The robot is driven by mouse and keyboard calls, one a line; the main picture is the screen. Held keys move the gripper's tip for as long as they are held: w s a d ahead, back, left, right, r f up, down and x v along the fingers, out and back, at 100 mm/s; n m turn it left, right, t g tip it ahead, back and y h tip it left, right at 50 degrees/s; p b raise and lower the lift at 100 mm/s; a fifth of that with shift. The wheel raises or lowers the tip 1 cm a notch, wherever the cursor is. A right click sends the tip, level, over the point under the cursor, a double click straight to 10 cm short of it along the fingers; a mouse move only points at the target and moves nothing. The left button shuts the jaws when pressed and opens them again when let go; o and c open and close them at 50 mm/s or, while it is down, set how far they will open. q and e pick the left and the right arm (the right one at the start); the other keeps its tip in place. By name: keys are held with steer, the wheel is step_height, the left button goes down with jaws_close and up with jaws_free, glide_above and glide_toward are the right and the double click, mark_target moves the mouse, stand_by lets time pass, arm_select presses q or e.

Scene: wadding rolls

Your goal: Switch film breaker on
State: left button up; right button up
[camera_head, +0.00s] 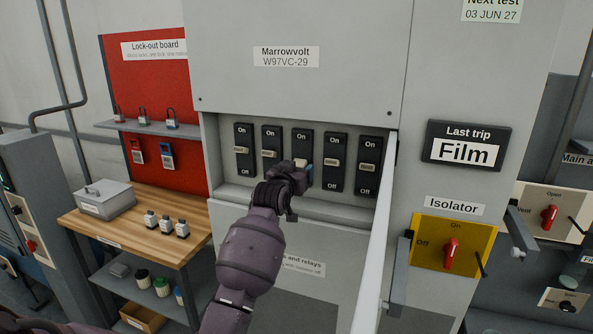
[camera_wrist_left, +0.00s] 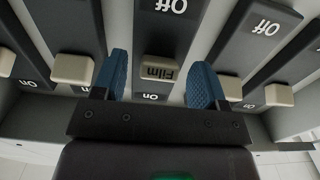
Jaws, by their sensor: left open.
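The Film breaker is the middle one of the row (camera_head: 302,144); its pale toggle, lettered "Film", shows in the left wrist view (camera_wrist_left: 160,70). That view is upside down, with "On" below the toggle and "Off" above it. My left gripper (camera_head: 297,172) is in front of this breaker and partly hides it. In the left wrist view the gripper (camera_wrist_left: 160,80) is open, with one blue finger on each side of the toggle. Gaps show between fingers and toggle. I cannot tell the toggle's exact setting. My right gripper is not in view.
Neighbouring breakers (camera_head: 269,150) (camera_head: 335,163) stand close on both sides. An open door edge (camera_head: 385,230) stands right of the recess. A yellow isolator panel (camera_head: 425,258) is further right. A wooden bench (camera_head: 130,230) with padlocks is at left.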

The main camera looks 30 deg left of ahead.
mark_target(299, 161)
arm_select(q)
steer(key=c, duration=0.9)
steer(key=shift+r+g, duration=0.1)
steer(key=shift+g, duration=0.2)
step_height(299, 161, up, 2)
steer(key=g, duration=0.4)
steer(key=shift+s+h, duration=0.15)
steer(key=shift+h, duration=0.25)
steer(key=shift+w+r+g+h, duration=0.15)
steer(key=shift+r+g+h, duration=0.25)
steer(key=shift+g, duration=0.8)
steer(key=shift+w+r+g+h, duration=0.1)
steer(key=shift+r+g+h, duration=0.3)
steer(key=shift+g, duration=0.8)
steer(key=shift+r, duration=0.1)
